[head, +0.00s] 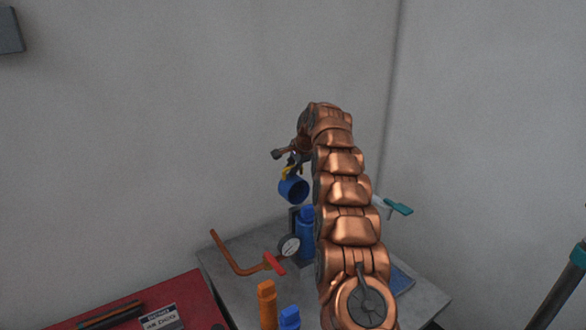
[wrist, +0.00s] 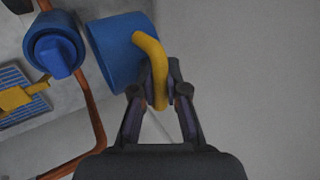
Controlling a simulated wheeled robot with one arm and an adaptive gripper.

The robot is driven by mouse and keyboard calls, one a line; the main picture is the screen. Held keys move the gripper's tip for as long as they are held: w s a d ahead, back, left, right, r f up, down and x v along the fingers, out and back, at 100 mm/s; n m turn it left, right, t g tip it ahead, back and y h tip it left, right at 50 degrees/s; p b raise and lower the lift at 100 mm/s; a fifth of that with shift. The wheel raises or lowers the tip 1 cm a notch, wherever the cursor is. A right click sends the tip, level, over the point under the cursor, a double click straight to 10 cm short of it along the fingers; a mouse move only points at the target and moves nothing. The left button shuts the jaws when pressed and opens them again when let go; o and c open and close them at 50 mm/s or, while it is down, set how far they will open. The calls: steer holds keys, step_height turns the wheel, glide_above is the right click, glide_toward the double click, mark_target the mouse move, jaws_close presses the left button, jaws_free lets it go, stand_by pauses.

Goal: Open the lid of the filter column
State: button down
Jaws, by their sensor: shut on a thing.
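A blue, cup-shaped lid (head: 293,190) with a curved yellow handle (head: 291,169) is tilted in the air above the equipment. It also shows in the wrist view as a blue cylinder (wrist: 114,58) with the yellow handle (wrist: 153,62). My gripper (head: 291,159) is shut on the yellow handle; its fingertips (wrist: 155,92) close around the handle's end in the wrist view. A blue column (head: 306,238) stands below the lid, apart from it, partly hidden by the gauge and my arm. I cannot tell whether its top is open.
A grey table (head: 225,262) carries a bent copper pipe (head: 232,258), a gauge (head: 289,247), a red handle (head: 274,263) and an orange fitting (head: 266,300). A teal-handled valve (head: 398,207) is to the right of my arm. A red surface (head: 185,292) lies at lower left. Walls stand behind.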

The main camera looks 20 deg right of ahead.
steer(key=c, duration=1.2)
jaws_free()
steer(key=shift+r, duration=0.1)
steer(key=v, duration=1.1)
steer(key=shift+s+r, duration=0.3)
